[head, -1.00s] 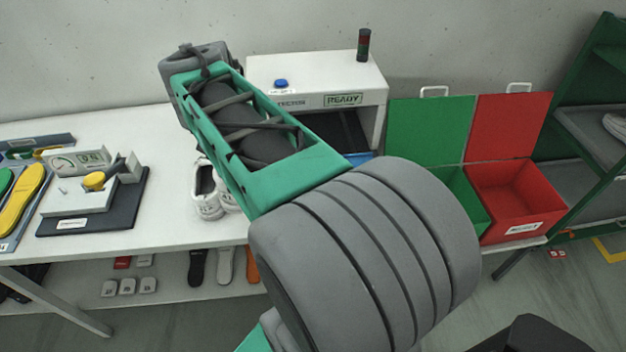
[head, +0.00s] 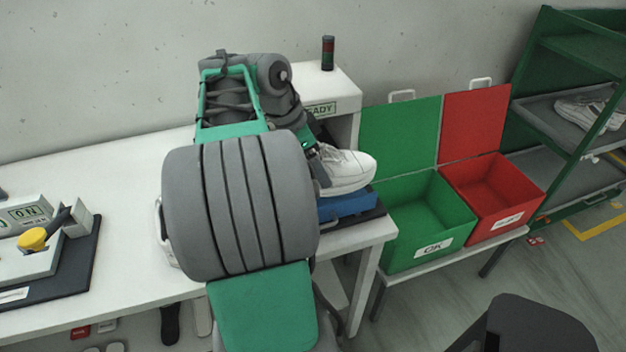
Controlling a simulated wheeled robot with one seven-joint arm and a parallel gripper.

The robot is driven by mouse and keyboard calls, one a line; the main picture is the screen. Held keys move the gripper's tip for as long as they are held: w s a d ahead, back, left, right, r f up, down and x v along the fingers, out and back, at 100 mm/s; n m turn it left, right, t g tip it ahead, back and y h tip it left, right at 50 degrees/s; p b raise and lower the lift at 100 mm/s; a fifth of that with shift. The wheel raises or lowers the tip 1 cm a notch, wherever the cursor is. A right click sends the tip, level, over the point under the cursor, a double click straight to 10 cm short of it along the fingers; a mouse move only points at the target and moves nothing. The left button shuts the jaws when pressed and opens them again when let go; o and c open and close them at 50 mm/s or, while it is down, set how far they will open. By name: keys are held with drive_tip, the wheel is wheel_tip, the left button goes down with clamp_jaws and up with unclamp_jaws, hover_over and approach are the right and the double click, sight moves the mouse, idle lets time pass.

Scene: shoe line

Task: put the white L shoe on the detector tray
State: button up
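A white shoe (head: 348,172) is at the blue detector tray (head: 345,205), toe to the right. Its sole is at or just above the tray; I cannot tell whether it touches. My gripper (head: 320,168) is at the shoe's heel end and appears shut on it, though my arm hides most of the grip. No L mark is readable. A white edge (head: 162,228), probably another white shoe, shows on the table left of my arm. The detector (head: 340,85) stands behind, its sign partly covered by my arm.
A green bin (head: 425,215) marked OK and a red bin (head: 495,200) stand to the right, lids up. A signal lamp (head: 328,53) tops the detector. A green rack (head: 570,110) with shoes is at far right.

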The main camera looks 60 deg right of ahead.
drive_tip(key=d+f, duration=0.2)
drive_tip(key=w+d+f, duration=0.1)
drive_tip(key=f, duration=0.1)
drive_tip(key=shift+w+d+f, duration=0.2)
drive_tip(key=shift+d+f, duration=0.2)
drive_tip(key=f, duration=0.3)
drive_tip(key=shift+w+d+f, duration=0.15)
drive_tip(key=shift+d+f, duration=0.1)
drive_tip(key=shift+d, duration=0.15)
drive_tip(key=shift+f, duration=0.4)
drive_tip(key=o, duration=1.6)
